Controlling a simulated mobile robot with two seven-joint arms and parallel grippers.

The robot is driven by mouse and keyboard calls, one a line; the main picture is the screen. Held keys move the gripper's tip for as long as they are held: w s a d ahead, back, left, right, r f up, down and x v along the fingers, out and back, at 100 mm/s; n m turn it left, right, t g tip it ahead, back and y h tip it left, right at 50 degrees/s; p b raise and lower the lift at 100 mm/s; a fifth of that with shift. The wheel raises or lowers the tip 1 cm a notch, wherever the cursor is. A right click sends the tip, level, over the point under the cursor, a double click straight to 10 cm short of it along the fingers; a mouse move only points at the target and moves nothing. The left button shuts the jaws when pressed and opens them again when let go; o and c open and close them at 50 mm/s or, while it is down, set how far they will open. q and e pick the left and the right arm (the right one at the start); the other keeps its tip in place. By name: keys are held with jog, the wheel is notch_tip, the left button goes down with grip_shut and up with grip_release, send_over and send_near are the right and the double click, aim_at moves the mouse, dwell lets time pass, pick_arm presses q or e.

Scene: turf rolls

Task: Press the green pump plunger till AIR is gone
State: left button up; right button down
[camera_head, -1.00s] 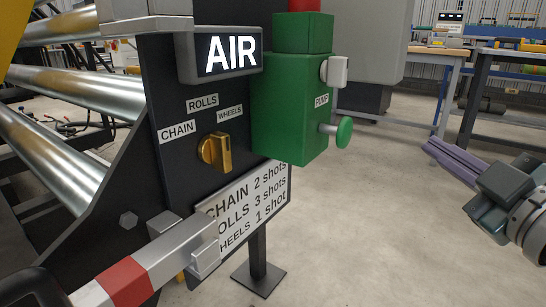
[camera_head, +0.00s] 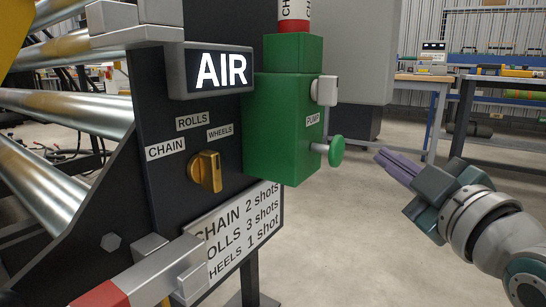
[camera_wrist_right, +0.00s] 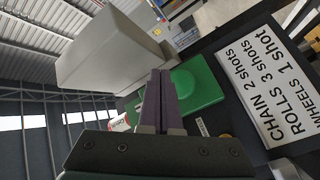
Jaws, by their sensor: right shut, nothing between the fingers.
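The green pump plunger (camera_head: 336,151) is a round knob on a short rod, sticking out of the right side of the green pump box (camera_head: 285,128) labelled PUMP. The AIR sign (camera_head: 221,70) above the panel is lit in white letters. My right gripper (camera_head: 380,157) is shut and empty, its purple fingers pointing left at the plunger with a small gap between. In the right wrist view, the shut fingers (camera_wrist_right: 159,88) partly cover the green pump and a round green shape (camera_wrist_right: 185,82), apparently the plunger. My left gripper is not in view.
A yellow selector knob (camera_head: 206,171) sits on the black panel among CHAIN, ROLLS and WHEELS labels. A shot-count sign (camera_head: 238,232) hangs below. Metal rollers (camera_head: 65,111) are at left. A workbench (camera_head: 440,84) stands behind; floor right of the pump is open.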

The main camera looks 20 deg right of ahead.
aim_at(337, 151)
jog(key=shift+w+a, duration=1.05)
jog(key=shift+w, duration=0.15)
dwell(1.2)
jog(key=shift+w+a, duration=0.3)
jog(key=shift+w, duration=0.05)
